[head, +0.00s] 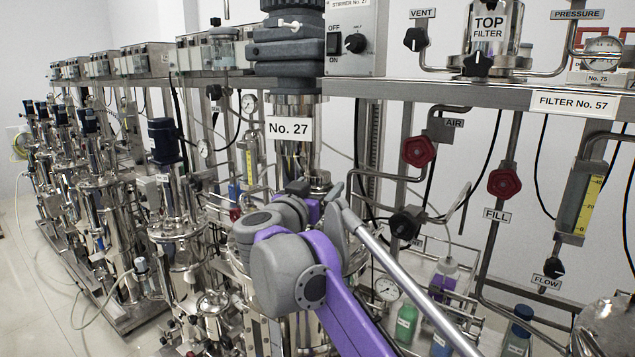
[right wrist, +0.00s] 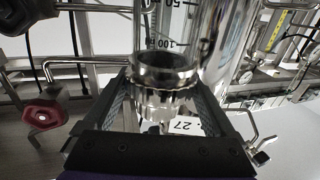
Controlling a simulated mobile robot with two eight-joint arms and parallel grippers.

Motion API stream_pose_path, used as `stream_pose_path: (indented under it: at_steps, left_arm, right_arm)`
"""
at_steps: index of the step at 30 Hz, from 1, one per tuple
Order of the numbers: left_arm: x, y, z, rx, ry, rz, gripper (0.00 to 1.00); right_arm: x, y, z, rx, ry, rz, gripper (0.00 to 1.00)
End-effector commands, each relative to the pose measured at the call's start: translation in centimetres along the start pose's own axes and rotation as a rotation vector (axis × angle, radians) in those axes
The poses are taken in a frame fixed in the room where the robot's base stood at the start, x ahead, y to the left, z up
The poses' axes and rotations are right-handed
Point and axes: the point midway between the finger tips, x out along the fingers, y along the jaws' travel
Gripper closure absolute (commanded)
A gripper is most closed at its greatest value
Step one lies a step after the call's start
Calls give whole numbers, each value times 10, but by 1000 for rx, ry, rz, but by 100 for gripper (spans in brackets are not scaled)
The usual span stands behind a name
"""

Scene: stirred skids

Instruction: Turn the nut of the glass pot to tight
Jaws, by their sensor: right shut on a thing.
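In the right wrist view the glass pot (right wrist: 180,30) is a clear cylinder with scale marks of 50 and 100. A shiny metal nut (right wrist: 163,75) rings its end. My right gripper (right wrist: 163,88) has one finger on each side of the nut and is shut on it. The nut's turn position cannot be read. In the head view my right gripper (head: 318,192) is at the unit with the No. 27 sign (head: 290,128). My wrist and purple forearm hide most of the pot and nut there. My left gripper is not in view.
Red valve knobs (head: 418,151) and pipes stand close on the right. The stirrer box (head: 350,40) and a steel shelf are above. Several steel vessels (head: 175,230) crowd the left. Small bottles (head: 406,322) stand at lower right. Free floor shows at far left.

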Motion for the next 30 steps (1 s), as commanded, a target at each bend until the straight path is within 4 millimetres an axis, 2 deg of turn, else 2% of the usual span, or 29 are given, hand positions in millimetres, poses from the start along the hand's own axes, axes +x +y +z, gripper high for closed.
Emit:
stream_pose_path:
  at_steps: [30]
  left_arm:
    - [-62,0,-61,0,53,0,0]
  right_arm:
    - [1,0,-5,5,4,509,65]
